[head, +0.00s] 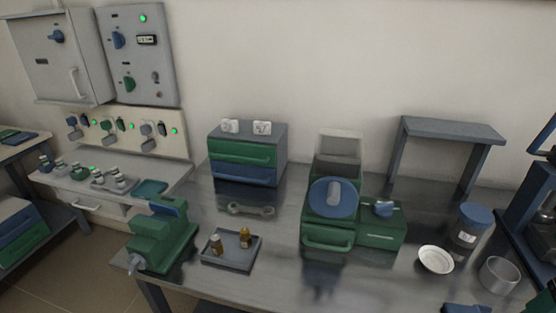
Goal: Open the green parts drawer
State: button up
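A small grey cabinet (280,153) stands at the back of the metal bench, left of the middle. Its upper drawer is the green drawer (228,150), with a green bar handle across its front. The green drawer looks shut, its front roughly flush with the cabinet. A blue drawer (240,174) sits below it and also looks shut. Two small white items (262,127) rest on the cabinet top. I do not see my gripper in the head view.
A spanner (251,209) lies before the cabinet. A grey tray (213,260) holds two brass-coloured parts. A green vise (160,240) stands at the bench's left, and a green machine with a blue disc (333,197) to the right. A white dish (436,260) lies further right.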

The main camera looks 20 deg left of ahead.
aim_at(264, 155)
jog(key=z, duration=1.45)
jog(key=k, duration=1.3)
jog(key=u, duration=1.65)
jog(key=i, duration=1.05)
